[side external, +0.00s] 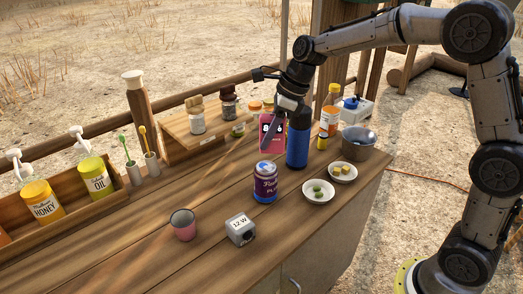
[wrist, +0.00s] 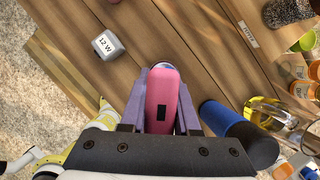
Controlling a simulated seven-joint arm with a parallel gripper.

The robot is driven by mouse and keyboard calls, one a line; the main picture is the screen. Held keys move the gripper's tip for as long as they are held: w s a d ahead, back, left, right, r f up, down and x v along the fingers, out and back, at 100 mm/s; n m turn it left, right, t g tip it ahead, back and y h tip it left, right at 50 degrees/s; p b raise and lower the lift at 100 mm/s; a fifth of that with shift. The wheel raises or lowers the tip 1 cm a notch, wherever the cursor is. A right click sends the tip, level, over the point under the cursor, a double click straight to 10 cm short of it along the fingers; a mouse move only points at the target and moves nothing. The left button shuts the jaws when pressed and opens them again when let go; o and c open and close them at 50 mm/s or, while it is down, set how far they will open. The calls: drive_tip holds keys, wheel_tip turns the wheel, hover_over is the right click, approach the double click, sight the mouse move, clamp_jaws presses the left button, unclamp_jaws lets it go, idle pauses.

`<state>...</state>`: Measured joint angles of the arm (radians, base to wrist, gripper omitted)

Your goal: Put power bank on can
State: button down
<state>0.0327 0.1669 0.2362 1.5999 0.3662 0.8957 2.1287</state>
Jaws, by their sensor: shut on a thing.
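The pink power bank (side external: 271,135) is upright in the side view, beyond and above the purple can (side external: 265,184). The can stands on the wooden counter with its printed label showing. My gripper (side external: 280,112) is shut on the power bank. In the wrist view the pink power bank (wrist: 162,100) sits between the two purple-grey fingers of my gripper (wrist: 160,105). A pale curved rim just past its far end may be the can, which is otherwise hidden there. The power bank looks apart from the can.
A blue cylinder (side external: 298,146) stands close to the right of the power bank. A white 12 W block (side external: 240,229) and a cup (side external: 183,224) stand in front. Two small plates (side external: 318,198) and a metal pot (side external: 358,143) are at right. The counter's left middle is clear.

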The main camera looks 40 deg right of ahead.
sight(261, 151)
drive_tip(key=shift+w+f, duration=0.55)
drive_tip(key=shift+f, duration=0.05)
drive_tip(key=shift+d+x, duration=0.2)
drive_tip(key=shift+x, duration=0.8)
drive_tip(key=shift+d+x, duration=0.25)
drive_tip(key=shift+x, duration=0.75)
drive_tip(key=shift+s+f, duration=0.15)
drive_tip(key=shift+f, duration=0.15)
drive_tip(key=c, duration=0.6)
unclamp_jaws()
drive_tip(key=shift+c, duration=0.2)
